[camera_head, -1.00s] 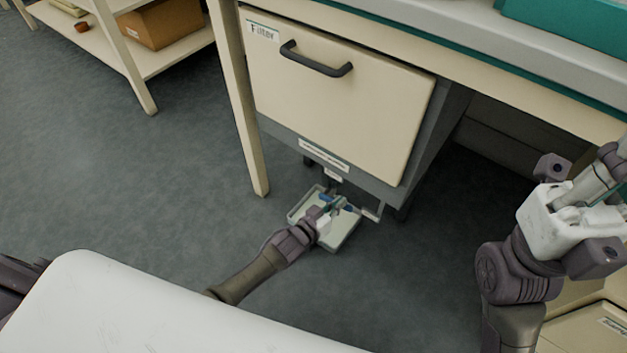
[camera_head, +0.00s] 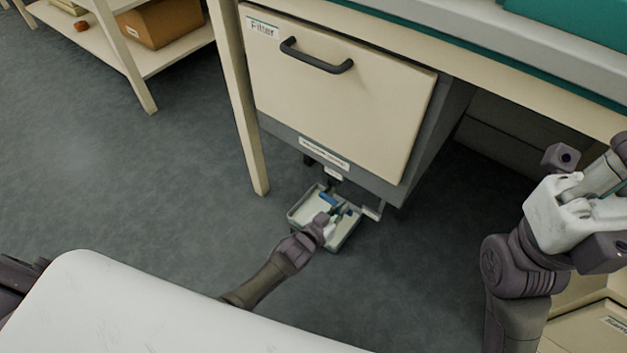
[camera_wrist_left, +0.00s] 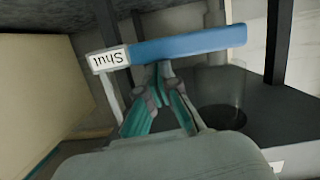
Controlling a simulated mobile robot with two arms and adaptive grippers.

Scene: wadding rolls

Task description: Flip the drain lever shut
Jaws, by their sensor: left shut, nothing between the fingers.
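The drain lever is a blue bar (camera_wrist_left: 190,45) in the left wrist view, lying nearly level across the picture. A white label reading "Shut", upside down there (camera_wrist_left: 108,61), is at its left end. My left gripper (camera_wrist_left: 160,82) is shut and empty, its tips right at the bar's lower edge; I cannot tell if they touch. In the head view, blue parts (camera_head: 328,200) show over the shallow tray (camera_head: 296,214) under the filter cabinet (camera_head: 335,85), with my left gripper (camera_head: 328,219) beside them. My right arm shows at the right; its fingers are not clear.
A table leg (camera_head: 240,120) stands left of the cabinet. A dark round opening (camera_wrist_left: 222,117) lies below the bar's right part in the left wrist view, between dark posts. A shelf with a cardboard box (camera_head: 160,22) is at the back left. The floor on the left is clear.

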